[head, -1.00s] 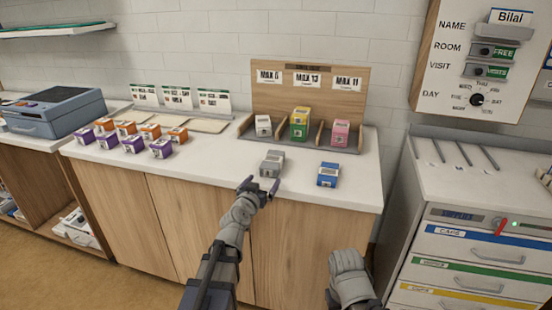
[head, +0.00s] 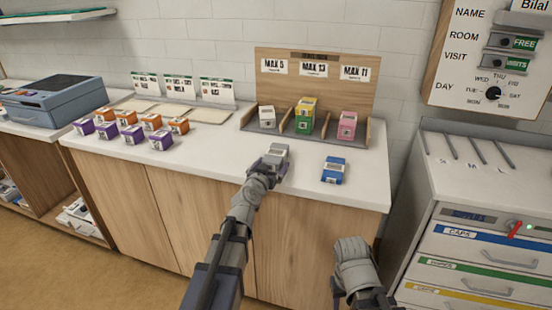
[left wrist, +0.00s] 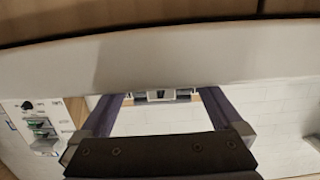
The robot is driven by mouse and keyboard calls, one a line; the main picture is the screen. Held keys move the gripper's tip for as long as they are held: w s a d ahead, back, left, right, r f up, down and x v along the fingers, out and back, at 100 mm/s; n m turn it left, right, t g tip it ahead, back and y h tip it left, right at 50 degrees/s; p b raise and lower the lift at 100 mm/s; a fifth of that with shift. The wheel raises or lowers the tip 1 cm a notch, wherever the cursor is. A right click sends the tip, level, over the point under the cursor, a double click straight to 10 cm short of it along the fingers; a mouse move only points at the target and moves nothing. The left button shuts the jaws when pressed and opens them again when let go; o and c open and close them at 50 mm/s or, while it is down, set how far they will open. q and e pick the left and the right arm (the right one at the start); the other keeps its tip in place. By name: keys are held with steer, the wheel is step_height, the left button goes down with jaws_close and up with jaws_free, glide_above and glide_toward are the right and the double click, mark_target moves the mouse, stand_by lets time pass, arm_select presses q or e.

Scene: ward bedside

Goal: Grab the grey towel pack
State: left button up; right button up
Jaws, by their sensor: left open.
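The grey towel pack (head: 278,150) sits on the white counter (head: 225,158) near its front edge, in front of the divided wooden rack. My left gripper (head: 267,164) is open at the near side of the pack and overlaps its lower part in the head view. In the left wrist view, the two dark fingers (left wrist: 163,98) are spread apart, and a small pale block with a dark mark shows between their tips. I cannot tell whether the fingers touch the pack. My right gripper (head: 372,299) is low at the bottom edge, and its jaws are unclear.
A blue pack (head: 333,170) lies right of the grey one. The wooden rack (head: 362,98) holds white, yellow, green and pink packs. Several purple and orange packs (head: 160,139) stand at left. A drawer cart (head: 485,190) stands at right.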

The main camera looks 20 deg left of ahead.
mark_target(276, 152)
arm_select(q)
steer(key=shift+w+f+b, duration=0.15)
steer(key=shift+w, duration=1.2)
steer(key=shift+w+f+b, duration=0.15)
steer(key=shift+w, duration=1.15)
steer(key=shift+s, duration=0.1)
steer(key=c, duration=1.3)
steer(key=shift+r, duration=0.1)
step_height(276, 152, up, 10)
steer(key=p, duration=1)
